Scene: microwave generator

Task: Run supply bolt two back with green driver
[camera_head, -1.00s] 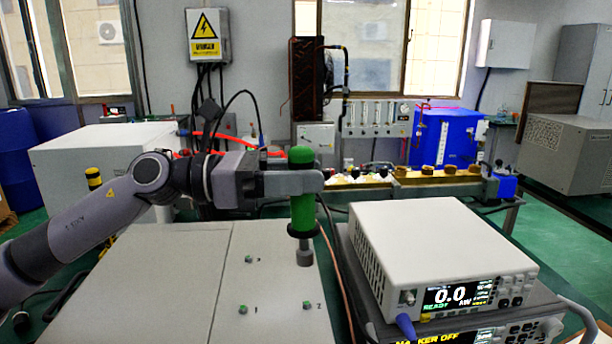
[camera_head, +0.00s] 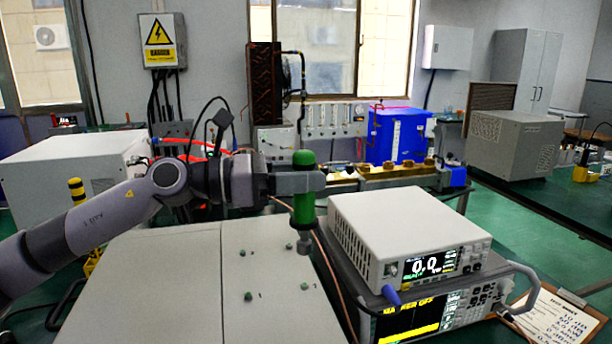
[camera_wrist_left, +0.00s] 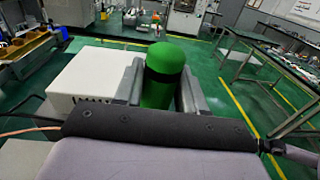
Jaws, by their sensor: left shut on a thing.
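My left gripper (camera_head: 304,181) is shut on the green driver (camera_head: 304,208), holding it upright with its grey socket tip (camera_head: 303,247) downward. The driver also shows between the fingers in the left wrist view (camera_wrist_left: 165,75). The tip hangs over the right part of a light grey supply cover (camera_head: 170,290); I cannot tell its exact height. Small green bolts sit on the cover: back left (camera_head: 242,253), back right (camera_head: 289,246) just left of the tip, front left (camera_head: 248,296) and front right (camera_head: 304,287). Their printed marks are too small to read surely. My right gripper is out of view.
A white instrument (camera_head: 405,230) reading 0.0 stands on a rack unit (camera_head: 430,312) close right of the cover. A copper-coloured cable runs between them. A clipboard (camera_head: 556,318) lies at the lower right. A white box (camera_head: 80,165) stands behind my left arm.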

